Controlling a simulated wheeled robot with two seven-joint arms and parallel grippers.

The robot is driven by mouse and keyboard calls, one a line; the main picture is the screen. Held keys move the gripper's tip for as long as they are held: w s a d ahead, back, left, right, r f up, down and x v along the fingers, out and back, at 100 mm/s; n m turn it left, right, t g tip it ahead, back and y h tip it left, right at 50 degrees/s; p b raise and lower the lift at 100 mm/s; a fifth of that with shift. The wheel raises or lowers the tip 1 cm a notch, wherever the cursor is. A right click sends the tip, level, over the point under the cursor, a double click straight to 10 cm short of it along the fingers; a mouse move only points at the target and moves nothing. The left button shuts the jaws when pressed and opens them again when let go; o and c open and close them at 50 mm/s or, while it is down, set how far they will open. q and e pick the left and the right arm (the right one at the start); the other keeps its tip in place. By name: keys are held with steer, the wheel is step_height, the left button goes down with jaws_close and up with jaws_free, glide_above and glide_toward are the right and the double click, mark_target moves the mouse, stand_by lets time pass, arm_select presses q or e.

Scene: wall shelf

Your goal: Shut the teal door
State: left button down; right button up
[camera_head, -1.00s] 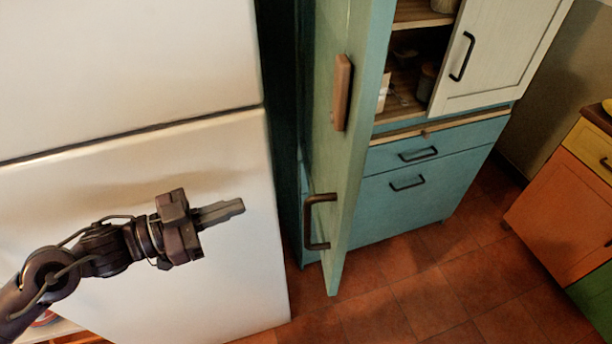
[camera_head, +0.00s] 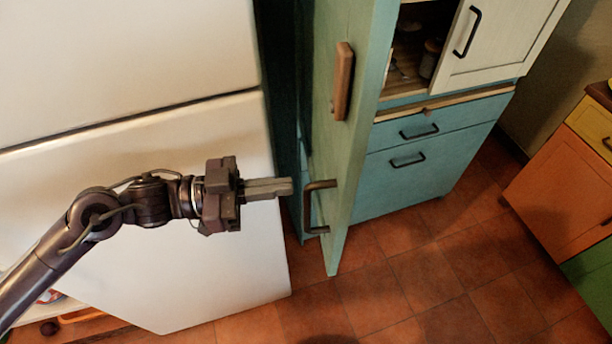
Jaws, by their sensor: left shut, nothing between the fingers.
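The teal door (camera_head: 350,150) stands open, jutting out from the teal cabinet toward me, seen nearly edge-on. Its near face carries a dark bar handle (camera_head: 309,208) low down and a brown wooden piece (camera_head: 343,82) higher up. My left gripper (camera_head: 291,187) is shut and empty. Its fingertips point right and are just left of the dark handle in the picture; I cannot tell whether they touch it. My right gripper is not in view.
A large white fridge (camera_head: 150,250) fills the left side. The teal cabinet (camera_head: 410,190) has drawers and a pale door (camera_head: 500,45) standing beside an open shelf. An orange cabinet (camera_head: 560,190) is at the right. The tiled floor (camera_head: 400,290) in front is clear.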

arm_select(q)
steer(key=shift+w+d+p, duration=0.15)
steer(key=shift+d+p, duration=0.2)
steer(key=shift+d, duration=0.95)
steer(key=shift+w+d+p, duration=0.15)
steer(key=shift+d+p, duration=0.2)
steer(key=shift+d, duration=0.9)
